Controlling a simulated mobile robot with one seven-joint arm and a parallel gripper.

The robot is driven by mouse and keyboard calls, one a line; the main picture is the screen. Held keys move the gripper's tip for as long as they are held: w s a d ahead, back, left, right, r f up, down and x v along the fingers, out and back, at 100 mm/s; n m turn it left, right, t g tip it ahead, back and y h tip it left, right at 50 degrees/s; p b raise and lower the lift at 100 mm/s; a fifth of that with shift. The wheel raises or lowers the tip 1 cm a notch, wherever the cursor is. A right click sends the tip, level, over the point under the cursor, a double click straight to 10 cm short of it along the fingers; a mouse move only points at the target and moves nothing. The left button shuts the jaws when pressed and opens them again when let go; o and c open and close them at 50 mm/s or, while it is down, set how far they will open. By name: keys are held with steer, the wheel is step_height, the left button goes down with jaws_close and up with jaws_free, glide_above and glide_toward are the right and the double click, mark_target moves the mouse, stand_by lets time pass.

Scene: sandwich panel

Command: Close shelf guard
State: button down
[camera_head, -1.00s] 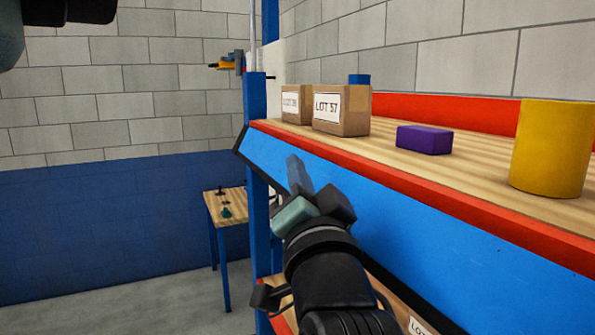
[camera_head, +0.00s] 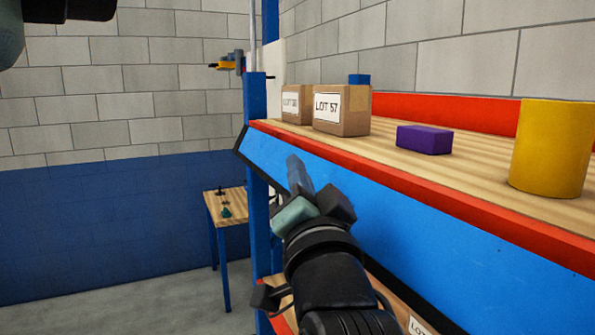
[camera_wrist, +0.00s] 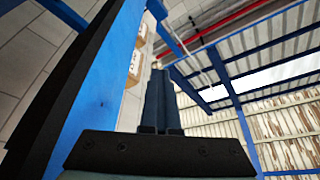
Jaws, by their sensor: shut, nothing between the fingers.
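The shelf guard (camera_head: 440,245) is a long blue panel along the front of the shelf, below its red edge. It slants down and outward, with a dark edge at its left end. In the wrist view the blue panel (camera_wrist: 100,95) rises on the left, with a dark band along its outer side. My gripper (camera_head: 296,163) is shut and empty, in front of the panel near its left end. In the wrist view the gripper's fingers (camera_wrist: 160,85) are together, pointing up, just right of the panel. I cannot tell whether they touch it.
The wooden shelf (camera_head: 470,178) holds two cartons, the nearer one (camera_head: 342,110) marked LOT 57, a purple block (camera_head: 424,139) and a yellow cylinder (camera_head: 550,148). A blue post (camera_head: 255,100) stands at its left end. A small table (camera_head: 228,205) is behind. Open floor lies left.

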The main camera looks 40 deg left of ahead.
steer(key=c, duration=0.8)
jaws_free()
steer(key=b+v, duration=0.4)
steer(key=v, duration=0.9)
steer(key=shift+b, duration=0.4)
steer(key=shift+c, duration=0.3)
